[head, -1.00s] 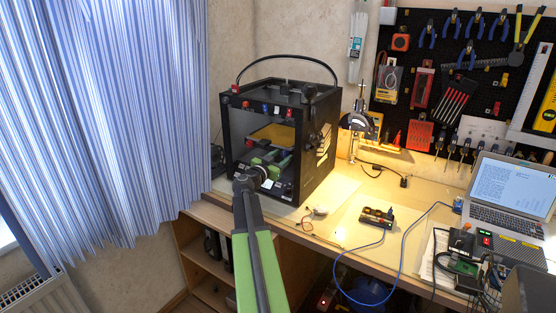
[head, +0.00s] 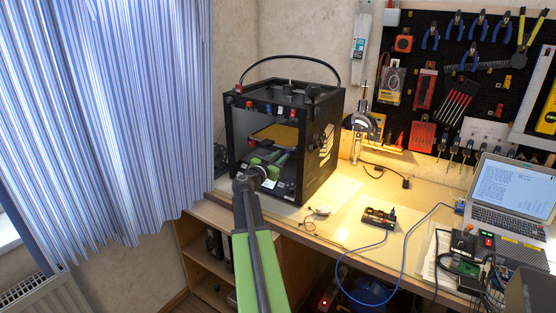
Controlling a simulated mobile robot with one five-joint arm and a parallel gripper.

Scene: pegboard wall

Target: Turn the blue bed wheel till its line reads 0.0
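A black box-framed 3D printer (head: 317,150) stands on the left end of the desk, its front open. A yellow-orange bed plate (head: 280,134) shows inside. A small blue part (head: 267,107) sits on the top front bar, among red and white ones; I cannot tell whether it is the bed wheel. No line or reading is legible. My gripper (head: 277,158), with green fingers, is at the printer's open front, low and below the bed plate. It is too small to tell whether it is open or shut, or touching anything.
A lamp-like stand (head: 360,125) is right of the printer. A small black device (head: 378,218) with a blue cable lies on the desk. A laptop (head: 500,195) and electronics are at the right. A striped curtain (head: 110,110) hangs at the left. Shelves are under the desk.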

